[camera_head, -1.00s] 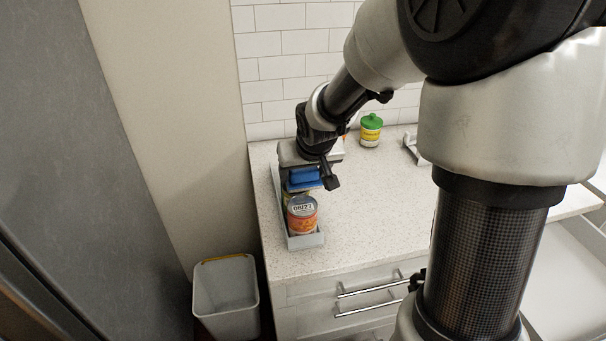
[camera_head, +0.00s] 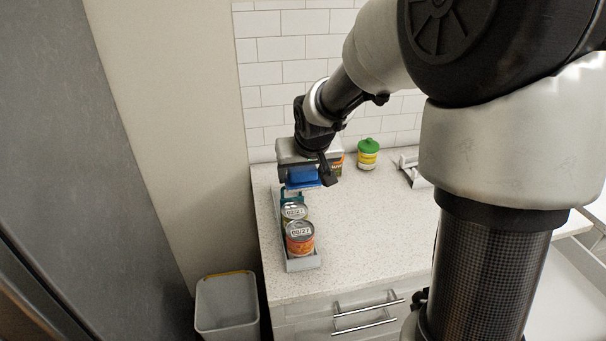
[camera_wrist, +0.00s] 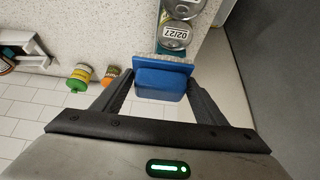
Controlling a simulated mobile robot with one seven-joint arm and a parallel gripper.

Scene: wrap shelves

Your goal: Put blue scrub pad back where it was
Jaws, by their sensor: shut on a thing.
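The blue scrub pad (camera_head: 302,178) is in my gripper (camera_wrist: 160,88), which is shut on it. In the wrist view the pad (camera_wrist: 161,82) sits between the two fingers, its pale scrubbing side facing away from the wrist. In the head view my gripper holds the pad above the far end of a light grey tray (camera_head: 304,264) at the counter's left edge. Two cans stand in the tray's near part: an orange-labelled can (camera_head: 300,240) in front and another can (camera_head: 294,213) behind it. A teal item (camera_head: 291,195) shows in the tray behind the cans, partly hidden below the pad.
A green-lidded yellow container (camera_head: 368,154) stands on the counter near the tiled wall. An orange and green item (camera_head: 337,166) is partly hidden behind my gripper. A white rack (camera_head: 414,170) is farther right. A bin (camera_head: 226,304) stands on the floor left of the counter. The middle counter is clear.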

